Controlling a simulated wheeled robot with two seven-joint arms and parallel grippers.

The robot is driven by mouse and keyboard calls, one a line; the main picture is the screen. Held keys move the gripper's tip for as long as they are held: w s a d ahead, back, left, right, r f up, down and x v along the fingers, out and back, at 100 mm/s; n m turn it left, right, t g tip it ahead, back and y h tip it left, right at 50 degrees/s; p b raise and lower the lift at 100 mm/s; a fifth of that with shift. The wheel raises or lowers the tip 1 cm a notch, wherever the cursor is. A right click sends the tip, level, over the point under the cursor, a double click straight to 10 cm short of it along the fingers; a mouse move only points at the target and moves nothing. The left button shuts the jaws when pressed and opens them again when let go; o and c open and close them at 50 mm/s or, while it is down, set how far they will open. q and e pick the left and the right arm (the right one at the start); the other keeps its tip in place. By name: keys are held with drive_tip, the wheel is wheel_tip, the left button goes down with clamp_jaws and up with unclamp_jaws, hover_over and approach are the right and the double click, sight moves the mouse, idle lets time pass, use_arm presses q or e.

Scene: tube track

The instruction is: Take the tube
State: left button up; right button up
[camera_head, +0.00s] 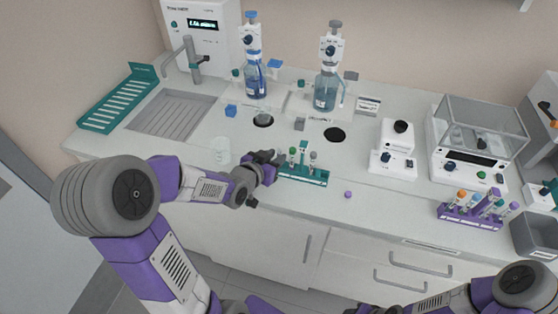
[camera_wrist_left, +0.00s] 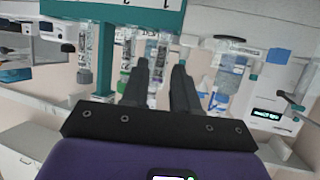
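A teal rack (camera_head: 304,178) stands near the counter's front edge, holding a green-capped tube (camera_head: 292,156) and a grey-capped tube (camera_head: 313,159). My left gripper (camera_head: 273,160) is at the rack's left end. In the left wrist view, its two dark fingers (camera_wrist_left: 161,66) are apart. A clear tube (camera_wrist_left: 160,50) shows between or just behind them, below the teal rack edge (camera_wrist_left: 120,12); I see no clear grip on it. More tubes show to the left there. My right arm enters at the lower right; its gripper (camera_head: 365,309) is mostly cut off by the bottom edge.
A purple rack (camera_head: 470,218) with several tubes stands at the right. A small purple object (camera_head: 348,194) lies on the counter. A beaker (camera_head: 220,150) is left of my left gripper. Dispenser bottles (camera_head: 326,92), a small device (camera_head: 394,158) and a balance (camera_head: 470,150) stand farther back.

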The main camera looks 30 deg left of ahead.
use_arm(q)
drive_tip(key=x, duration=0.2)
drive_tip(key=shift+w+f, duration=0.2)
drive_tip(key=shift+w, duration=0.15)
drive_tip(key=c, duration=0.5)
wheel_tip(320, 180, up, 10)
drive_tip(key=p, duration=0.2)
drive_tip(key=shift+p, duration=0.4)
drive_tip(key=shift+d, duration=0.1)
